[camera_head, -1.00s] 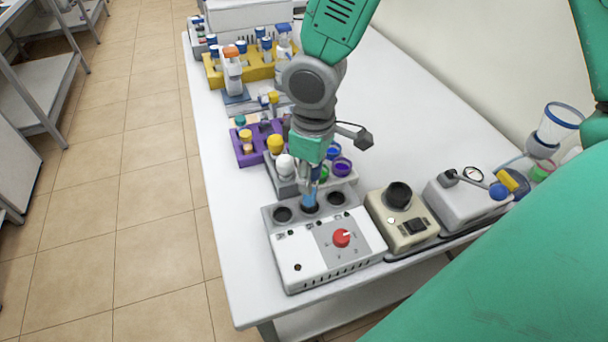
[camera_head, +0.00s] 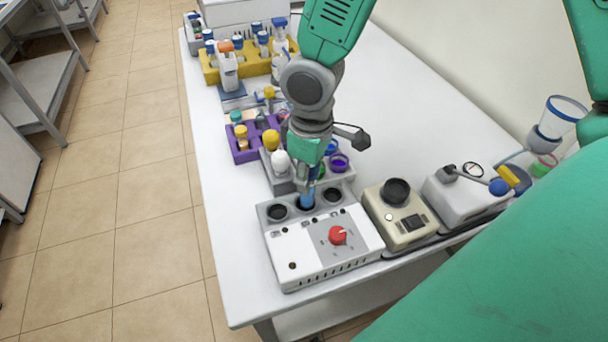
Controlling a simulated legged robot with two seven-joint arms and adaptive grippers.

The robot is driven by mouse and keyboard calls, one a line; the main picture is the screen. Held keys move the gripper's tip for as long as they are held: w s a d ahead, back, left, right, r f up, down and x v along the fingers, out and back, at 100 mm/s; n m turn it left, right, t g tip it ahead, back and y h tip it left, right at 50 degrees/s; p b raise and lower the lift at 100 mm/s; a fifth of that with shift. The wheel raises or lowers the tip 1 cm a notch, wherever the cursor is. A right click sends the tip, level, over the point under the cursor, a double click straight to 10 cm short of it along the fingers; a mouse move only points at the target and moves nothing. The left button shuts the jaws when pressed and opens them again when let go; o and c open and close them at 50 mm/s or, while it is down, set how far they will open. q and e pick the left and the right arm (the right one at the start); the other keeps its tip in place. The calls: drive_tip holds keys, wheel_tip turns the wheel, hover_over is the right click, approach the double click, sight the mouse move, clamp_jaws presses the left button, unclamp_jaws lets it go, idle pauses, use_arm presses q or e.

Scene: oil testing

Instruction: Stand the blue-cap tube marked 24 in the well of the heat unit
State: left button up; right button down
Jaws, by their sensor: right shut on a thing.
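The heat unit (camera_head: 312,262) is a white and grey box with a red knob, at the front end of the table. Three dark round wells run along its back. My right gripper (camera_head: 309,185) points down over the middle well (camera_head: 305,208) and is shut on the blue-cap tube (camera_head: 306,199). Only a small blue part of the tube shows below the fingers, at the mouth of the middle well. I cannot tell how deep it sits, and its number cannot be read. The left well (camera_head: 277,212) and right well (camera_head: 332,195) look empty. My left gripper is out of view.
A beige device (camera_head: 402,218) with a black round top stands right of the heat unit. A grey device with a gauge (camera_head: 463,194) is beyond it.

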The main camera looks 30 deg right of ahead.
drive_tip(key=shift+d+f, duration=0.25)
drive_tip(key=shift+f, duration=0.05)
drive_tip(key=shift+s+a+f+b, duration=0.1)
drive_tip(key=shift+a+f+b, duration=0.2)
drive_tip(key=shift+a, duration=0.3)
drive_tip(key=shift+d, duration=0.3)
drive_tip(key=shift+a, duration=0.15)
drive_tip(key=shift+p, duration=0.3)
drive_tip(key=c, duration=1.1)
unclamp_jaws()
drive_tip(key=shift+c, duration=0.2)
